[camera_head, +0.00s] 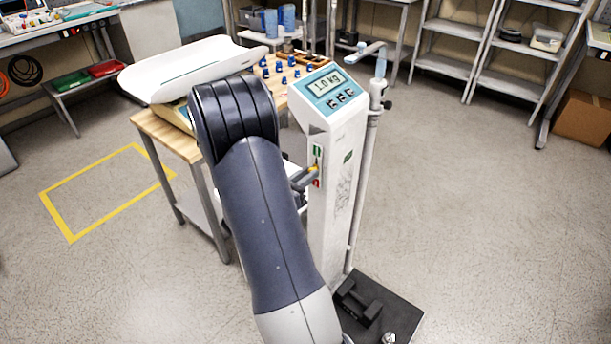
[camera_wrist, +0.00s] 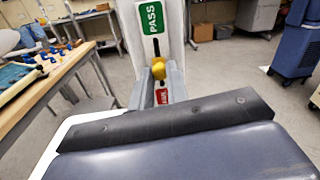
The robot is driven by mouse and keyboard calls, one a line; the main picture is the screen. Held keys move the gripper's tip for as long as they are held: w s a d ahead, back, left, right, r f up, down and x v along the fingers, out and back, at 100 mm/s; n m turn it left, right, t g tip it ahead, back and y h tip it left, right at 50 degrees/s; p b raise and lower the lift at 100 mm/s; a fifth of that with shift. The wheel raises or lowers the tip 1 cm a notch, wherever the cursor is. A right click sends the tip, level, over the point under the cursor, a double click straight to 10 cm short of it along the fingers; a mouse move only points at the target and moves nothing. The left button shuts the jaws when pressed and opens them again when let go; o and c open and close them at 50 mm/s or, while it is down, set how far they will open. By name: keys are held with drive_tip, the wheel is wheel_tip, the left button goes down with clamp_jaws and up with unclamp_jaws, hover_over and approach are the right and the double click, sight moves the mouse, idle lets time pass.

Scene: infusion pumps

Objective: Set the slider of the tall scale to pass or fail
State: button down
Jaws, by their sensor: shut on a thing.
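The tall scale (camera_head: 335,150) stands upright, its display (camera_head: 326,84) reading 1.0 kg. On its column side is a slot with a green PASS label (camera_wrist: 151,17) at the top and a red FAIL label (camera_wrist: 161,96) at the bottom. The yellow slider knob (camera_wrist: 158,69) sits between the labels; it also shows in the head view (camera_head: 314,169). My gripper (camera_wrist: 160,76) is shut on the knob, a finger on either side. My arm hides part of the column in the head view, and the fingers partly flank the FAIL label in the wrist view.
A black dumbbell (camera_head: 358,303) and a small silver weight (camera_head: 388,338) are on the scale's dark platform (camera_head: 400,312). A wooden table (camera_head: 165,134) with a white baby scale (camera_head: 190,70) and blue-knobbed parts stands close to the left. Open floor lies to the right.

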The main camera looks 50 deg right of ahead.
wheel_tip(320, 180, up, 4)
drive_tip(key=p, duration=0.2)
drive_tip(key=shift+p, duration=0.3)
drive_tip(key=c, duration=1.4)
unclamp_jaws()
drive_tip(key=shift+o, duration=0.2)
drive_tip(key=shift+f, duration=0.1)
drive_tip(key=a, duration=1)
drive_tip(key=shift+s+a+b, duration=0.15)
drive_tip(key=shift+a+b, duration=0.25)
drive_tip(key=shift+b, duration=0.05)
